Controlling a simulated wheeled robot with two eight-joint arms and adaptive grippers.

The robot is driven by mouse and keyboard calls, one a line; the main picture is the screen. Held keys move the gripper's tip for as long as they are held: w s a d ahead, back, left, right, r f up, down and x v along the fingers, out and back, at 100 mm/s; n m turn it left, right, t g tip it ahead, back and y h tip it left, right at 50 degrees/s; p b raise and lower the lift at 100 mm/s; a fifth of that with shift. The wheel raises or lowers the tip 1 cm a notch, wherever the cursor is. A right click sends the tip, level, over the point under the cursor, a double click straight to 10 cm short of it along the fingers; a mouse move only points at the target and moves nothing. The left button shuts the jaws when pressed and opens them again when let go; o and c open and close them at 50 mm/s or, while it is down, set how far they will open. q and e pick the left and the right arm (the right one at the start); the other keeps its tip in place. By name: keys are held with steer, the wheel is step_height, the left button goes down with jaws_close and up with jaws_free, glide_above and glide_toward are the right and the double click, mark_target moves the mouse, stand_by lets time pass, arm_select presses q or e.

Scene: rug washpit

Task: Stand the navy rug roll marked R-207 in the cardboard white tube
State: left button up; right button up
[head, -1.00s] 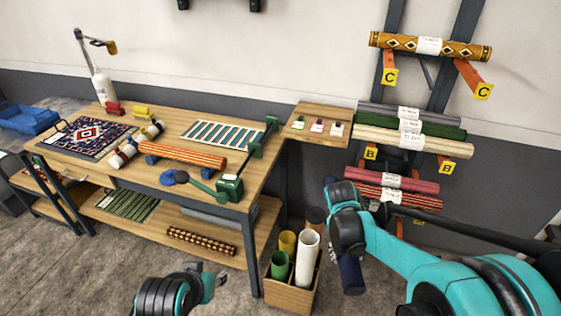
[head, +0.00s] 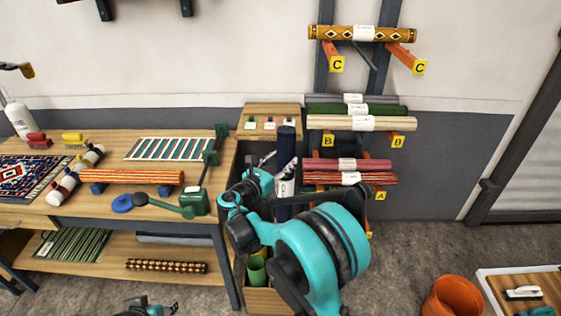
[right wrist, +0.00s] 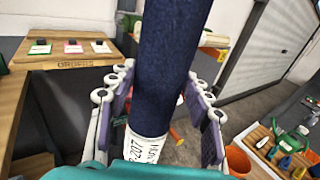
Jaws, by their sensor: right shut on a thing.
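The navy rug roll (head: 286,148) stands about upright in the head view, beside the order board and in front of the wall rack. Its white label reads "207" in part in the right wrist view (right wrist: 172,50). My right gripper (head: 272,172) is shut on the roll, with its fingers on both sides in the right wrist view (right wrist: 160,85). The roll's lower end is hidden behind my right arm. The white tube is not visible now; my arm covers much of the tube box (head: 262,301). My left gripper (head: 168,309) is at the bottom edge, its jaws unclear.
A green tube (head: 257,270) shows in the box, beside the workbench (head: 222,222). The rack holds several rolls, including a cream one (head: 360,123). An orange pot (head: 452,298) and a tray (head: 488,280) are at lower right. Floor between is clear.

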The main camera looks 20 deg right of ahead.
steer(key=shift+w+a+r, duration=0.2)
steer(key=shift+w+a, duration=0.05)
steer(key=shift+f, duration=0.1)
steer(key=b, duration=0.4)
glide_above(279, 187)
steer(key=shift+f, duration=2.95)
steer(key=f+b, duration=0.4)
steer(key=f, duration=0.1)
steer(key=shift+w+d+f+b, duration=0.25)
steer(key=shift+d+b, duration=0.05)
steer(key=shift+d, duration=0.05)
steer(key=shift+f, duration=11.3)
